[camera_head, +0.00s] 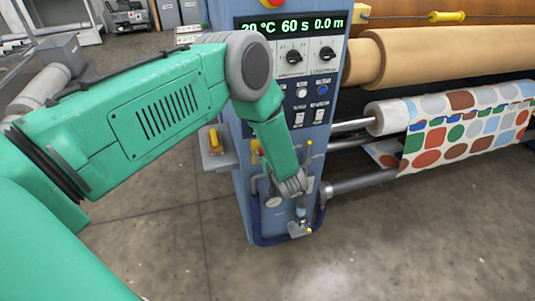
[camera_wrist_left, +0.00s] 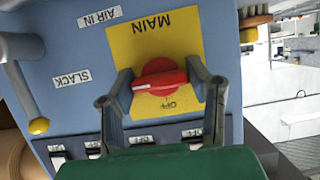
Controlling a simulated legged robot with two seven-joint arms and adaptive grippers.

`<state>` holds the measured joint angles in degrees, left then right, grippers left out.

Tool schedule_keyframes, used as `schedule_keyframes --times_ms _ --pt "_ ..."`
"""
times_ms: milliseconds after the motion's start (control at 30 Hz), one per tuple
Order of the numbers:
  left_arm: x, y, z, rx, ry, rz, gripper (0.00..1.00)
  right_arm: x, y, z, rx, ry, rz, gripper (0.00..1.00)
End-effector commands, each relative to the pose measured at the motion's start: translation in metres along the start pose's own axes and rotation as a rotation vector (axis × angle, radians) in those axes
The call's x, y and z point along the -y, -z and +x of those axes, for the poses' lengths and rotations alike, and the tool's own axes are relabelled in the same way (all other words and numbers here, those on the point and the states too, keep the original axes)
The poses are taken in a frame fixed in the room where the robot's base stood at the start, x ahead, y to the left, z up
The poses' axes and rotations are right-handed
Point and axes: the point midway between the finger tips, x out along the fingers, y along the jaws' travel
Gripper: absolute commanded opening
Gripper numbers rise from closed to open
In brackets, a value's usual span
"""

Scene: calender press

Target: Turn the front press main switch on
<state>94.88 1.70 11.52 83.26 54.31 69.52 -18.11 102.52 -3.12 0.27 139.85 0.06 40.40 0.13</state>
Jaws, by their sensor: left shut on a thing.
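The main switch is a red rotary knob (camera_wrist_left: 160,76) on a yellow plate (camera_wrist_left: 187,33) marked MAIN and OFF, shown upside down in the left wrist view. The knob's white mark points to the picture's left, away from the OFF label below it. My left gripper (camera_wrist_left: 160,82) is shut on the knob, one finger on each side. In the head view my left arm reaches down to the front of the blue press (camera_head: 240,207) and hides the knob. My right gripper is not in view.
Beside the plate are a lever with a yellow tip (camera_wrist_left: 39,126) and several rocker switches (camera_wrist_left: 142,139). The press display (camera_head: 293,25) is lit. A patterned fabric roll (camera_head: 465,125) stands to the right. The floor in front is clear.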

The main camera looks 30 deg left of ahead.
Motion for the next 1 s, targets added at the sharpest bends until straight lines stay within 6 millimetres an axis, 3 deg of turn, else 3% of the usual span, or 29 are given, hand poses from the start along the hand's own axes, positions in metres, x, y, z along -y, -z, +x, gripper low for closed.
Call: schedule_keyframes --times_ms 33,400,433,467,833,1000 --pt "0.001 -0.007 -0.002 0.014 0.000 0.009 0.16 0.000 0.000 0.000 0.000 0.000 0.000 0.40" --pt "0.001 -0.007 -0.002 0.014 0.001 0.010 0.16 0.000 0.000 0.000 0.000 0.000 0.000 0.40" --pt "0.001 -0.007 -0.002 0.014 0.001 0.010 0.55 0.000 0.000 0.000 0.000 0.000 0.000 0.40" --pt "0.001 -0.006 -0.002 0.014 0.001 0.010 0.66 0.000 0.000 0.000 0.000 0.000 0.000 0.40" --pt "0.000 -0.002 -0.004 0.005 0.000 0.006 0.66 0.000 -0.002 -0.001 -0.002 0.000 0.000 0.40" --pt "-0.001 -0.002 -0.027 0.005 -0.002 0.006 0.66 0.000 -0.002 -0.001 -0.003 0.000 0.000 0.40"
